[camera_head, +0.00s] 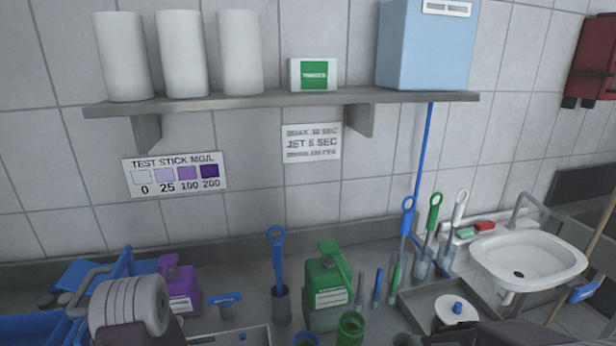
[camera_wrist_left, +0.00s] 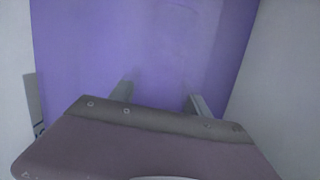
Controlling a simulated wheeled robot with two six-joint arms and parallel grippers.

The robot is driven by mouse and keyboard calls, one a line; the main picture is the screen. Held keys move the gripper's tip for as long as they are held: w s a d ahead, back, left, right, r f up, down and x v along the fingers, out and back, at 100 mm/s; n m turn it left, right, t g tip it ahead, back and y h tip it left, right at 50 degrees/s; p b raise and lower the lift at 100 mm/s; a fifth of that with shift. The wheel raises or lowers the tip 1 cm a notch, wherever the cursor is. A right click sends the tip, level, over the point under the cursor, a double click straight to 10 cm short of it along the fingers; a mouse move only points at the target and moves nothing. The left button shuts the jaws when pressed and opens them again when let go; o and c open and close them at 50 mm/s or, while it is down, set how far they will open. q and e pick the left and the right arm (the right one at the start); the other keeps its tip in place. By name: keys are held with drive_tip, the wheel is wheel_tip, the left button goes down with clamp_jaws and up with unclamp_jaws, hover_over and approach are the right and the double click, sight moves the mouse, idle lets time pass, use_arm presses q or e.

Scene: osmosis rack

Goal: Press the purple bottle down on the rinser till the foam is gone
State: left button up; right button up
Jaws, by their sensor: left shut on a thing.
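The purple bottle (camera_head: 180,286) with a white label stands upright at the left of the counter in the head view, partly behind my left wrist. Its purple side (camera_wrist_left: 150,45) fills the left wrist view. My left gripper (camera_wrist_left: 158,98) has a finger at each side of that surface and is shut on the bottle. In the head view its fingers are hidden. A white round piece with a blue knob (camera_head: 457,308) sits in a steel tray at the right; I cannot tell if it is the rinser. A dark part of my right arm shows at the lower right; its fingers cannot be made out.
A green bottle (camera_head: 327,288), a blue brush in a holder (camera_head: 280,303) and several thin tubes stand mid-counter. Brushes stand by the white sink (camera_head: 527,258). Blue containers lie at the far left. A shelf (camera_head: 280,103) with white rolls runs above.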

use_arm(q)
wheel_tip(320, 180, up, 19)
drive_tip(key=p, duration=1.7)
drive_tip(key=shift+r, duration=0.1)
drive_tip(key=w+d+m+g+b, duration=0.1)
drive_tip(key=w+d+m+b, duration=0.5)
drive_tip(key=d+m+b, duration=0.15)
drive_tip(key=s+a+r+m+g+y, duration=0.1)
drive_tip(key=s+m, duration=0.5)
drive_tip(key=m, duration=0.6)
wheel_tip(320, 180, up, 4)
drive_tip(key=shift+a+f+g+y+b, duration=0.35)
drive_tip(key=shift+a+y, duration=0.25)
drive_tip(key=shift+a, duration=0.65)
